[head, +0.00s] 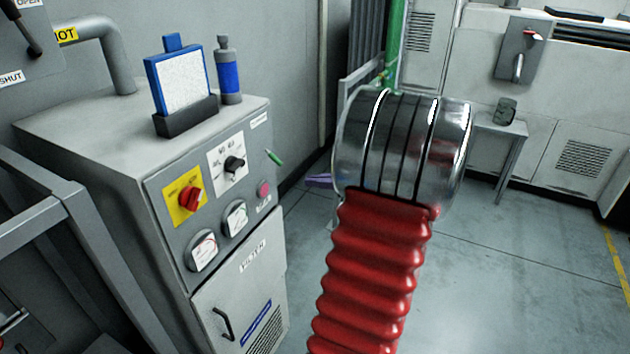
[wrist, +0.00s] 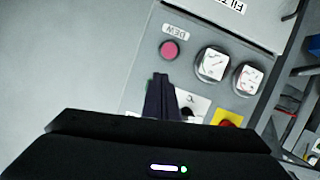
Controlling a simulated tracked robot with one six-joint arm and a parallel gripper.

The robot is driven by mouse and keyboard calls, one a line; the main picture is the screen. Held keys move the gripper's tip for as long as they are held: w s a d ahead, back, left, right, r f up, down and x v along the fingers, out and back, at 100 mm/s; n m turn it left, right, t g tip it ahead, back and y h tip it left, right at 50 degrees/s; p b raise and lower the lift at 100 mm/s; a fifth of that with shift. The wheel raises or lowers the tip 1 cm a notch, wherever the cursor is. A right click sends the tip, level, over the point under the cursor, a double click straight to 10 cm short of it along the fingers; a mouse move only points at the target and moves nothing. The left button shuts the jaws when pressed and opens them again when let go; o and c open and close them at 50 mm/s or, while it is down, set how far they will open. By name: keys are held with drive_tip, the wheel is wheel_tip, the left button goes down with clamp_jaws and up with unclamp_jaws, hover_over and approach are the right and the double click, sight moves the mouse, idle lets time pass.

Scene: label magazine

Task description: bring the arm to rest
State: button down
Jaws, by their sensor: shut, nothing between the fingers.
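My gripper (wrist: 160,82) shows at the lower middle of the wrist view as dark fingers held together. It is shut and empty. Behind it in that view is the front panel of a grey cabinet (wrist: 135,85), seen upside down. The fingertips appear just beside a pink button (wrist: 169,50) and overlap the selector area. I cannot tell the exact gap to the panel.
The grey cabinet (head: 85,125) stands at left, with a yellow-plated red switch (head: 190,198), a selector knob (head: 234,164) and gauges (head: 203,250). On its top are a blue-framed panel (head: 182,83) and a blue bottle (head: 229,75). Floor (head: 510,260) at right is clear.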

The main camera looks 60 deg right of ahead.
idle(0.4)
drive_tip(key=w+a+r+g+y, duration=0.1)
drive_tip(key=w+a+g+y, duration=0.3)
drive_tip(key=a, duration=1)
drive_tip(key=w+a+g+y, duration=0.1)
drive_tip(key=w+a+g, duration=0.3)
drive_tip(key=a, duration=1)
drive_tip(key=s+a+r+m+h, duration=0.1)
drive_tip(key=s+a, duration=0.3)
drive_tip(key=a, duration=0.6)
drive_tip(key=s+a+m+h, duration=0.1)
drive_tip(key=s+a+h, duration=0.3)
drive_tip(key=a, duration=0.6)
drive_tip(key=shift+s+a+r+m+g, duration=0.15)
drive_tip(key=shift+r+m+g, duration=0.15)
drive_tip(key=shift+r+g, duration=0.1)
